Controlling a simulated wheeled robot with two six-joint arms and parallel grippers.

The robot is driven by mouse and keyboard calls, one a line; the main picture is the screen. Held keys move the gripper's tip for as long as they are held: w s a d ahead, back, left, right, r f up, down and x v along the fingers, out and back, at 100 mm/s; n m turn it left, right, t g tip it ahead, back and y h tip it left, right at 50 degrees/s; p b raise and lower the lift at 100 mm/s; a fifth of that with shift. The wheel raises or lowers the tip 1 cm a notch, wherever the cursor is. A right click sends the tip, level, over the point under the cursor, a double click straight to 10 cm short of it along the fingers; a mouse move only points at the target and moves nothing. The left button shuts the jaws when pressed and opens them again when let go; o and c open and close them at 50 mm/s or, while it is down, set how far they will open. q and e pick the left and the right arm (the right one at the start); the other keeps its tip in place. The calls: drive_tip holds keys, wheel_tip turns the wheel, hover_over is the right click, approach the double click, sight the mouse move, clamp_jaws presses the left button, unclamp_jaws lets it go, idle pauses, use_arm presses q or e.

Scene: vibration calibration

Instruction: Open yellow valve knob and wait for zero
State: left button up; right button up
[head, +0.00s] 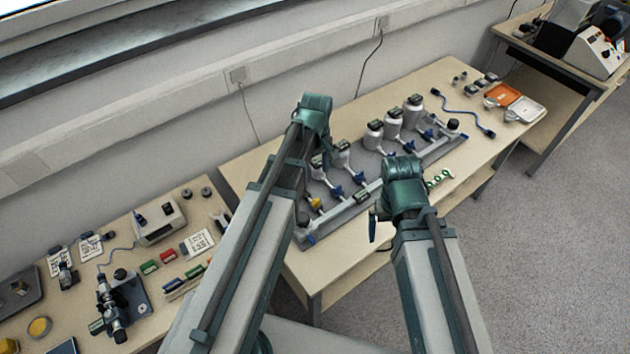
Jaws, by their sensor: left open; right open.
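The yellow valve knob (315,203) sits near the left front end of a grey manifold rack (345,214) on the middle table. Several blue valve handles and grey-white canisters with dark display tops stand along the rack. My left arm crosses in front of the rack's left end. My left gripper (301,214) is mostly hidden behind that arm, close to the left of the yellow knob; contact cannot be made out. My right gripper (376,225) is open, partly hidden by its wrist, in front of the rack's middle and apart from the knob. The display readings are too small to read.
The table (340,260) has free room in front of the rack. An orange tray (502,95) and a white tray (525,109) lie at its right end. A left bench holds a microscope-like device (122,300) and a white box (160,222). A wall stands behind.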

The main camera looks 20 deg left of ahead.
sight(316, 200)
use_arm(q)
drive_tip(key=shift+f+b, duration=6.95)
drive_tip(key=shift+b, duration=0.05)
clamp_jaws()
